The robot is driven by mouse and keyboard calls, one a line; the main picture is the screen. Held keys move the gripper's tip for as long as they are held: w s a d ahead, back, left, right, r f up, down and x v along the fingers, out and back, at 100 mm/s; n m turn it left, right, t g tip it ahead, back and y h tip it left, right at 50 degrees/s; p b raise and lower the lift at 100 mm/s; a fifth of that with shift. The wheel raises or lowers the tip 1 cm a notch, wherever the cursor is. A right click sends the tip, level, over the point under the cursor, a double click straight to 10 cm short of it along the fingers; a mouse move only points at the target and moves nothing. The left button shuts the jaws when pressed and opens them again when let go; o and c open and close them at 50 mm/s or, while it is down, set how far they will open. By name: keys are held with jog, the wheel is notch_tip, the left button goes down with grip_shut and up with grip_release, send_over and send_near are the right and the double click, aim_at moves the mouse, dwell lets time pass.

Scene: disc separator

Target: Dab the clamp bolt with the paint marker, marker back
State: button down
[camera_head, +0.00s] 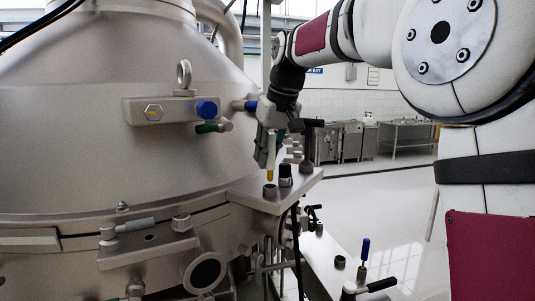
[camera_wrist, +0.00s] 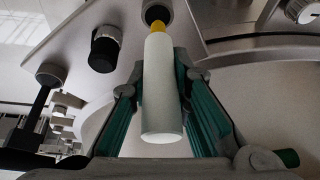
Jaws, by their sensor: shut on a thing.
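My gripper (camera_head: 266,150) is shut on the white paint marker (camera_head: 271,152), which hangs upright with its yellow tip downward. In the wrist view, the marker (camera_wrist: 162,90) lies between the two green-sided fingers of my gripper (camera_wrist: 160,78). The tip is right at or just above a small dark round cup (camera_head: 269,190) on the metal shelf; it also shows in the wrist view (camera_wrist: 156,9). I cannot tell whether the tip has entered it. The hex clamp bolt (camera_head: 153,113) sits on the block at the separator's cover, with a yellowish spot on its face.
A black-capped knob (camera_head: 285,174) stands on the shelf (camera_head: 240,187) beside the cup. A blue-ended bolt (camera_head: 207,110) and a green-handled pin (camera_head: 212,127) project near the clamp block. A blue-handled tool (camera_head: 364,250) stands at the lower right. Open floor lies beyond.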

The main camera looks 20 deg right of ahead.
jog(key=shift+f, duration=1)
dwell(0.3)
jog(key=shift+f, duration=0.85)
jog(key=c, duration=1.4)
grip_release()
jog(key=shift+f, duration=0.1)
jog(key=v, duration=1.1)
jog(key=shift+s+r, duration=0.1)
jog(key=shift+r, duration=0.25)
notch_tip(320, 180, up, 4)
jog(key=p, duration=0.1)
send_over(267, 169)
jog(key=s+d, duration=0.2)
jog(key=s, duration=0.1)
jog(key=shift+w+r, duration=0.15)
jog(key=shift+w, duration=0.1)
